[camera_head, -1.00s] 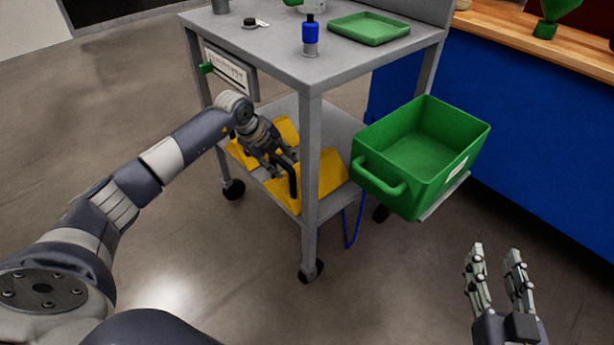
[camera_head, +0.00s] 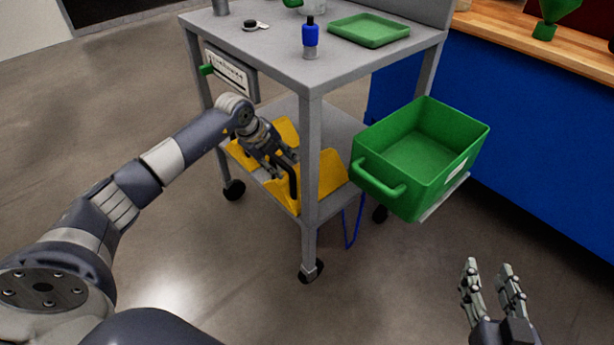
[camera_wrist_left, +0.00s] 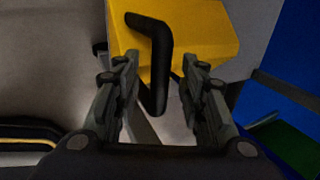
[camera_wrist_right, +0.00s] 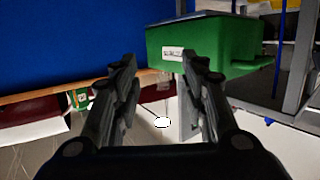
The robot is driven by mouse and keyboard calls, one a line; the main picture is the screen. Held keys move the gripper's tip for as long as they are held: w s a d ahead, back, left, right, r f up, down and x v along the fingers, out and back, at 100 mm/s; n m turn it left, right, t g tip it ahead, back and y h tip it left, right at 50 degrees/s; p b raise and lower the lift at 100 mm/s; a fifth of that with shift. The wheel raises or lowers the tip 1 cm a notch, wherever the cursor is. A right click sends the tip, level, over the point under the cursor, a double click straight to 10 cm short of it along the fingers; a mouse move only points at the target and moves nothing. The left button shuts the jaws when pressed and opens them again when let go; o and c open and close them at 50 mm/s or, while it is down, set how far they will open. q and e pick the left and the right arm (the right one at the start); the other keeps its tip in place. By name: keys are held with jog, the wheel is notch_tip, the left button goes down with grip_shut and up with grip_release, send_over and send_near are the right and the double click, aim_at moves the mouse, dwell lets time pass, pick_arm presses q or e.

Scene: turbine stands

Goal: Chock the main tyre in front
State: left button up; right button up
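Two yellow chocks lie on the lower shelf of a grey trolley (camera_head: 313,180). The nearer chock (camera_head: 325,189) has a black handle (camera_head: 292,182); the farther chock (camera_head: 284,130) is partly hidden by my left arm. My left gripper (camera_head: 288,165) is at the nearer chock. In the left wrist view the chock (camera_wrist_left: 205,35) lies ahead, and its black bent handle (camera_wrist_left: 158,70) stands between the open fingers (camera_wrist_left: 155,85), with gaps on both sides. My right gripper (camera_head: 488,270) is open and empty at the lower right, over the floor. No tyre is in view.
A green bin (camera_head: 440,170) hangs on the trolley's right side. A blue workbench (camera_head: 530,130) stands at the right. The front floor is clear.

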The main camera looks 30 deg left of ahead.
jog(key=shift+s+f, duration=0.1)
dwell(0.4)
pick_arm(q)
jog(key=shift+p, duration=0.3)
pick_arm(e)
jog(key=shift+s+d+f+g+h, duration=0.2)
jog(key=shift+s+f+g, duration=0.15)
jog(key=shift+f, duration=0.35)
jog(key=shift+s+d+f+g+h, duration=0.15)
jog(key=shift+s+f+g, duration=0.1)
jog(key=shift+f+g, duration=0.3)
jog(key=shift+f, duration=0.1)
pick_arm(q)
grip_shut()
jog(key=shift+w+r, duration=0.1)
jog(key=shift+r, duration=0.1)
